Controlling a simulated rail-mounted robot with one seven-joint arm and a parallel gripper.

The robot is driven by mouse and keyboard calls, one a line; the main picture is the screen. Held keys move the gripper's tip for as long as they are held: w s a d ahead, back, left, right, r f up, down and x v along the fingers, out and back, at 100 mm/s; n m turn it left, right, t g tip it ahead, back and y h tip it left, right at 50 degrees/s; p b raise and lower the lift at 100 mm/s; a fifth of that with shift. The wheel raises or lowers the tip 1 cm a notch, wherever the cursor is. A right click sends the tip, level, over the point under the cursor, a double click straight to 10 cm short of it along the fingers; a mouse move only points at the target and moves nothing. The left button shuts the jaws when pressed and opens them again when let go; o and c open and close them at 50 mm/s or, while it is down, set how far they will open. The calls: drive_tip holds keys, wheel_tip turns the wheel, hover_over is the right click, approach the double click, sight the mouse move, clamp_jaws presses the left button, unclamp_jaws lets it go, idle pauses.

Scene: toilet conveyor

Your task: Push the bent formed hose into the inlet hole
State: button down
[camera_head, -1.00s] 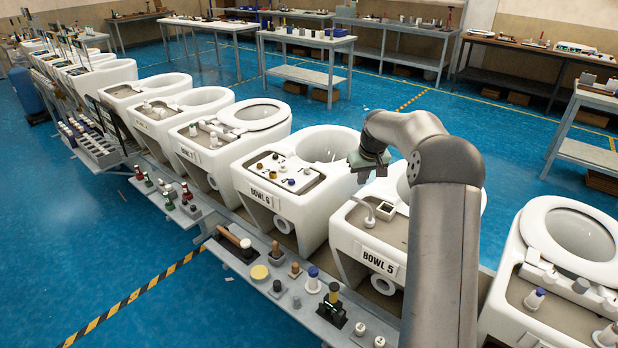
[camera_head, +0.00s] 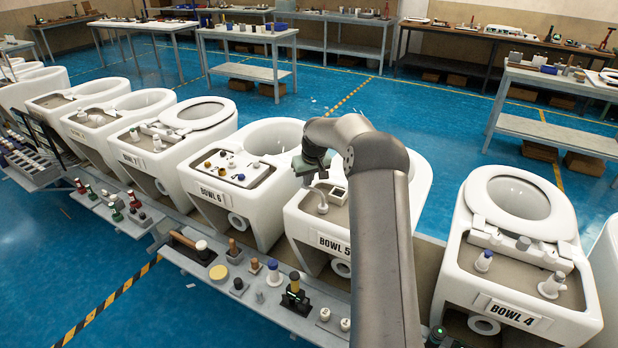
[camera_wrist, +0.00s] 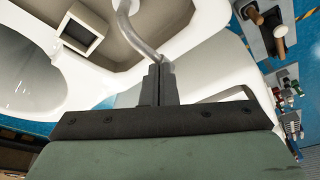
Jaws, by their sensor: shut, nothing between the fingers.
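The bent formed hose (camera_wrist: 138,38) is a grey curved tube at the top of the wrist view. In the head view the hose (camera_head: 318,196) stands on the deck of BOWL 5 (camera_head: 333,243), with its lower end at a round white fitting. My gripper (camera_wrist: 160,72) is shut and empty, its fingertips right by the hose's near end; I cannot tell if they touch. In the head view my gripper (camera_head: 309,166) is above the deck's left back part. The inlet hole cannot be made out; the hose's lower end is cut off in the wrist view.
A square open-topped box (camera_wrist: 80,32) stands on the deck beside the hose. BOWL 6 (camera_head: 213,193), with small parts on its deck, is close on the left, and BOWL 4 (camera_head: 515,310) is on the right. A parts shelf (camera_head: 262,300) runs along the front.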

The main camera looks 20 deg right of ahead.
drive_tip(key=shift+f+b, duration=0.45)
drive_tip(key=shift+f, duration=0.25)
drive_tip(key=shift+s, duration=0.1)
